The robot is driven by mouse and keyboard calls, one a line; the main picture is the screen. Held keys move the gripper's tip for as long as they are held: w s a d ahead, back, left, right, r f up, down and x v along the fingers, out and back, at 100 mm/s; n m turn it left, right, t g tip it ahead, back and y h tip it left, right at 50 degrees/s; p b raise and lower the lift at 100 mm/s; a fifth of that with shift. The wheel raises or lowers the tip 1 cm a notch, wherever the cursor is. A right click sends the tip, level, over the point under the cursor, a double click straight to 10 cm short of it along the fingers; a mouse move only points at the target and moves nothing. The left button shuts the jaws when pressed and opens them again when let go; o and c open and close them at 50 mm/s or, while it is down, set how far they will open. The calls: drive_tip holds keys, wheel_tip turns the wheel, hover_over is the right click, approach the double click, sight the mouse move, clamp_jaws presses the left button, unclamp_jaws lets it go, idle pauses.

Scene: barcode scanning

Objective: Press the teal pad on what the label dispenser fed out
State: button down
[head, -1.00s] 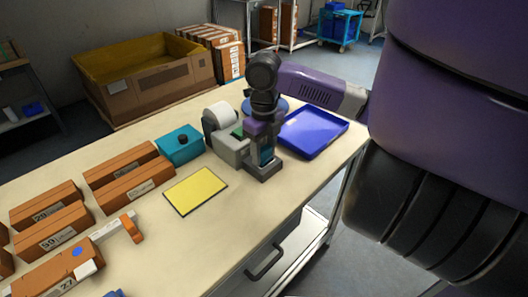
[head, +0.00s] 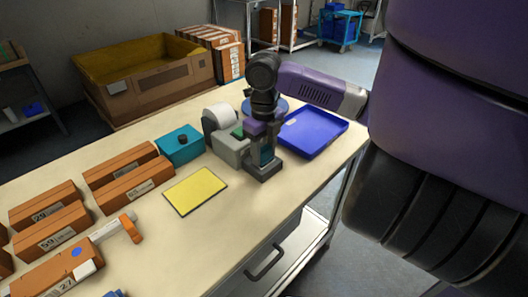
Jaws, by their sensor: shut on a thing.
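The label dispenser (head: 231,151) is a grey machine with a white roll (head: 222,117) at its back left. It stands on the table, left of the blue tray. My gripper (head: 265,156) points down over the dispenser's dark front end (head: 264,173). It is shut on a small teal piece, the teal pad (head: 267,156), which shows low between the fingers. The pad is at or just above the dark front end; I cannot tell whether it touches. Any label fed out there is hidden by the gripper or too small to see.
A blue tray (head: 333,143) lies right of the dispenser. A teal box with a black knob (head: 176,151) and a yellow mat (head: 195,191) lie to its left. Several orange boxes (head: 137,187) and an orange-and-white hand scanner (head: 128,227) fill the left side. The front middle of the table is clear.

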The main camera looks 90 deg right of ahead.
sight(264, 149)
drive_tip(key=shift+r+p, duration=2.3)
drive_tip(key=shift+r, duration=1.15)
